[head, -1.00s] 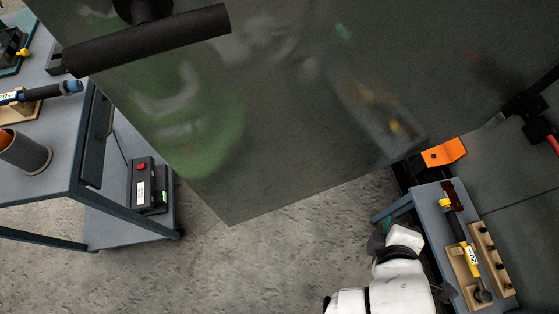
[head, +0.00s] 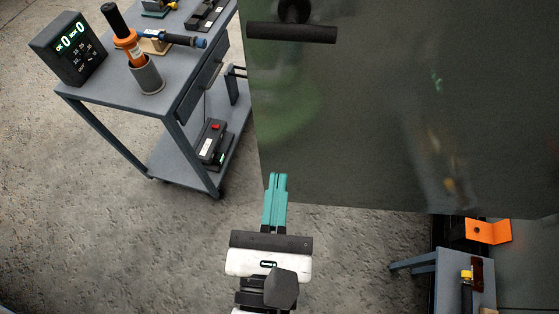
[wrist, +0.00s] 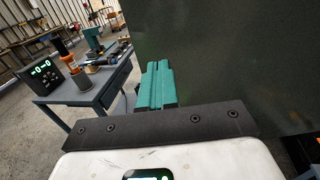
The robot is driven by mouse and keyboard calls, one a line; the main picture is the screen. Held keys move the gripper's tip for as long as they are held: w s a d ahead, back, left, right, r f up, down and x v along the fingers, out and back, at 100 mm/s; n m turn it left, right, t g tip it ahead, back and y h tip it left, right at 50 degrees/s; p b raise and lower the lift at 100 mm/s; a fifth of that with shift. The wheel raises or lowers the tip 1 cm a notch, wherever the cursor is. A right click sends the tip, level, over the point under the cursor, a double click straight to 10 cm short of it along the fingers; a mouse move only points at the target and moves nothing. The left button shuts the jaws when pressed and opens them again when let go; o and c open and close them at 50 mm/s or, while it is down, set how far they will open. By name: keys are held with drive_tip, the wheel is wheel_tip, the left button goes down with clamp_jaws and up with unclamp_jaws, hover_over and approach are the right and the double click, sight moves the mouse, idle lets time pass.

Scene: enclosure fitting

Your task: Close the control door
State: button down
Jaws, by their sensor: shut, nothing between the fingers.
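The control door is a large dark grey-green panel (head: 380,120) that fills the upper right of the head view, with a black bar handle (head: 292,33) near its top left. It stands open, swung out over the floor. The door also fills the right of the wrist view (wrist: 225,60). My gripper (head: 278,178) has teal fingers, shut together and empty. In the head view it is just below the door's lower left edge; in the wrist view the fingers (wrist: 158,68) point forward beside the door's left edge. I cannot tell whether they touch the door.
A grey cart (head: 130,95) stands left of the door, carrying a display box (head: 68,48), a cup with an orange-handled tool (head: 147,75) and other tools. An orange bracket (head: 488,231) and a small grey stand (head: 455,280) are at lower right. Bare floor lies between.

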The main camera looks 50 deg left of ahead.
sight(286, 111)
drive_tip(key=p+x, duration=0.1)
drive_tip(key=x, duration=1)
drive_tip(key=shift+p, duration=0.4)
